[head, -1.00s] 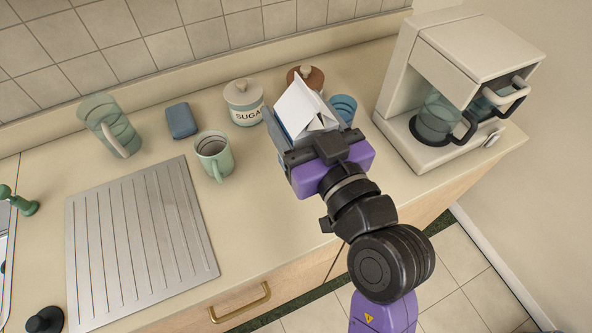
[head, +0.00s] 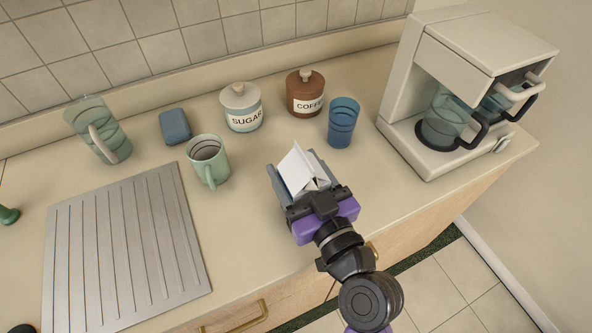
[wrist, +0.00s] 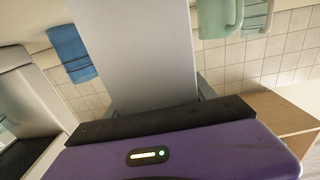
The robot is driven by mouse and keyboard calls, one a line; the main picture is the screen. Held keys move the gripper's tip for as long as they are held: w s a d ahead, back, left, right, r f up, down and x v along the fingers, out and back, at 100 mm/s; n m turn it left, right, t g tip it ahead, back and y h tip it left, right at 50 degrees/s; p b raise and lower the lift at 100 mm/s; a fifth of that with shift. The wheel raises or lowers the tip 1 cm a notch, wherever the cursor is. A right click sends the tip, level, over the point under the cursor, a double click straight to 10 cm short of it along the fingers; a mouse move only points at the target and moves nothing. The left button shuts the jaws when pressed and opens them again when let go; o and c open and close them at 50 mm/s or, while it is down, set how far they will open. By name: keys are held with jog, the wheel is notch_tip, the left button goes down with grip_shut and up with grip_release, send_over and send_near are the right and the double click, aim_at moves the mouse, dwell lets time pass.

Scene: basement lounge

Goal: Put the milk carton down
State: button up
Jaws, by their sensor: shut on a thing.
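The milk carton (head: 300,170) is white with a folded gable top. In the head view it sits between the fingers of my gripper (head: 304,184), which is shut on it. My gripper and the carton are over the front part of the counter (head: 252,215), right of the green mug. The carton's base is hidden, so I cannot tell whether it touches the counter. In the wrist view the carton (wrist: 138,50) shows as a broad pale grey face.
Around it stand a green mug (head: 208,160), a sugar jar (head: 242,108), a coffee jar (head: 305,95), a blue cup (head: 342,124) and a coffee maker (head: 470,60). A ribbed draining board (head: 125,250) lies at left. The counter just left of the carton is clear.

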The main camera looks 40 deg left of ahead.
dwell(0.3)
jog(key=o, duration=1.6)
jog(key=shift+f, duration=0.15)
jog(key=shift+d, duration=0.1)
jog(key=v, duration=1.2)
jog(key=shift+s, duration=0.1)
